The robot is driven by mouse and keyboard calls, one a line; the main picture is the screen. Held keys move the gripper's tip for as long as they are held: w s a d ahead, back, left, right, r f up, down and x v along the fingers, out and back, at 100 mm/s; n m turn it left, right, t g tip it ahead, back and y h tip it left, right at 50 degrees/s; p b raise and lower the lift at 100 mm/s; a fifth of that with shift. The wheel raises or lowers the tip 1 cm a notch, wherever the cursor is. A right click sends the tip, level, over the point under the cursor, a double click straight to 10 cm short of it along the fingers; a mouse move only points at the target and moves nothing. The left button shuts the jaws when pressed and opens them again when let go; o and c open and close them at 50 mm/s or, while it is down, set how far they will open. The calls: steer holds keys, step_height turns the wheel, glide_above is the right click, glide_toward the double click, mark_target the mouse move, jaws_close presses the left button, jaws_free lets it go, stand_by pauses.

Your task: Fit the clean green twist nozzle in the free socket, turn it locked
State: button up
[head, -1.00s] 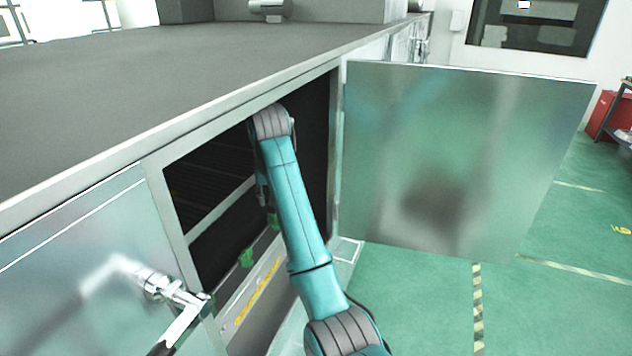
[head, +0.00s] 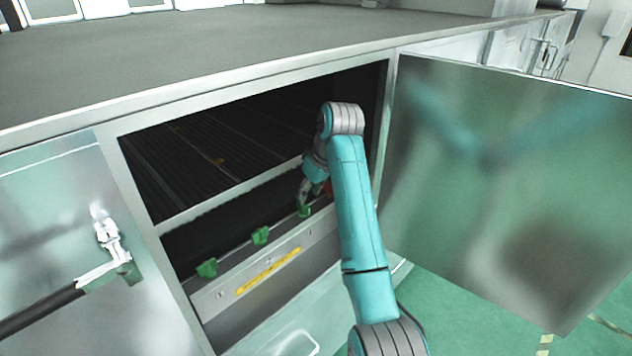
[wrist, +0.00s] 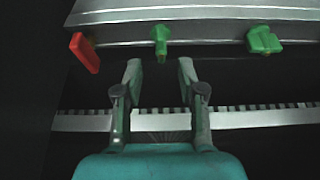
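A green nozzle (wrist: 160,40) stands upright on the metal rail (wrist: 200,20), narrow side showing in the wrist view. In the head view this green nozzle (head: 304,210) is the rightmost green one, partly behind my gripper (head: 305,188). My gripper (wrist: 160,76) is open and empty, its fingers apart, just short of the middle nozzle and in line with it. Another green nozzle (wrist: 263,40) sits on the rail with its broad side showing. Two further green nozzles show in the head view (head: 261,235) and (head: 207,268). I cannot make out a free socket.
A red part (wrist: 84,53) sits at the rail's end beside the middle nozzle. The cabinet opening (head: 250,130) frames my arm. The open door (head: 500,180) stands to the right. A yellow strip (head: 268,270) runs along the front panel. A toothed bar (wrist: 80,121) crosses under my fingers.

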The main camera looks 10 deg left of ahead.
mark_target(303, 211)
steer(key=shift+x, duration=3.15)
steer(key=shift+a, duration=0.1)
steer(key=shift+c, duration=0.2)
jaws_close()
steer(key=m+t+h, duration=0.1)
steer(key=m, duration=0.3)
steer(key=shift+s, duration=0.1)
steer(key=shift+m+h, duration=0.5)
steer(key=shift+m, duration=0.7)
